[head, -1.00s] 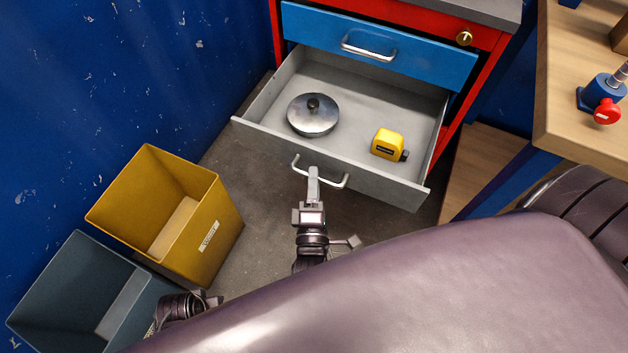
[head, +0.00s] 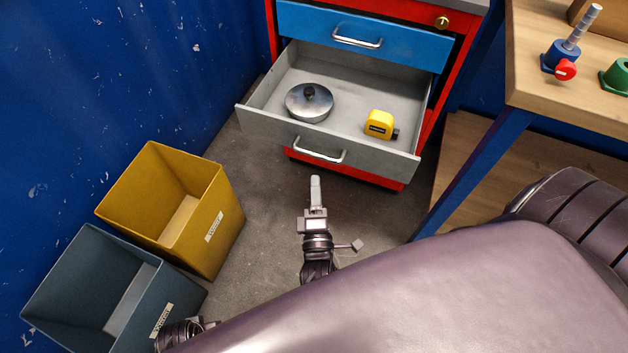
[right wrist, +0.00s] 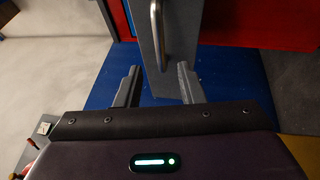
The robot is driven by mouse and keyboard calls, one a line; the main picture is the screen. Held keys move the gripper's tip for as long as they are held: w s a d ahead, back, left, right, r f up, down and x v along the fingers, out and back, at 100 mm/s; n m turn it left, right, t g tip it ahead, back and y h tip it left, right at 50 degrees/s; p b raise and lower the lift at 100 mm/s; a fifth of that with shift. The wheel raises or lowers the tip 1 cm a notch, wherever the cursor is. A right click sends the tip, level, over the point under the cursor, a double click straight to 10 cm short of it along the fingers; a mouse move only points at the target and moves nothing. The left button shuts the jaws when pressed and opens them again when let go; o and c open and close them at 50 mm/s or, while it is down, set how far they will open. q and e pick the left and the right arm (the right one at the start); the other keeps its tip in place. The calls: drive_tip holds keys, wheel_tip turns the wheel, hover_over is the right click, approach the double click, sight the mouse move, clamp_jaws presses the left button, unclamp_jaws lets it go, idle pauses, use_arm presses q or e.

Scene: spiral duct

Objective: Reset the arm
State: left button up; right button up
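My right gripper (head: 315,190) is in front of the open grey drawer (head: 270,132), a little short of its metal handle (head: 320,150) and apart from it. In the right wrist view the two fingers (right wrist: 157,84) stand apart with nothing between them, and the handle (right wrist: 157,35) is beyond the tips. The drawer holds a round metal lidded tin (head: 310,105) and a yellow tape measure (head: 379,124). A small part of what looks like my left arm shows at the bottom left of the head view; its fingers cannot be made out.
A yellow bin (head: 228,220) and a grey-blue bin (head: 140,310) stand at the left by the blue wall (head: 90,90). A shut blue drawer (head: 400,42) is above the open one. A wooden bench (head: 535,95) with blue and green fittings is at the right. Floor between is clear.

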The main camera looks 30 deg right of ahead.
use_arm(q)
drive_tip(key=shift+w+d+r, duration=0.1)
drive_tip(key=shift+w+d, duration=0.1)
drive_tip(key=shift+w, duration=0.05)
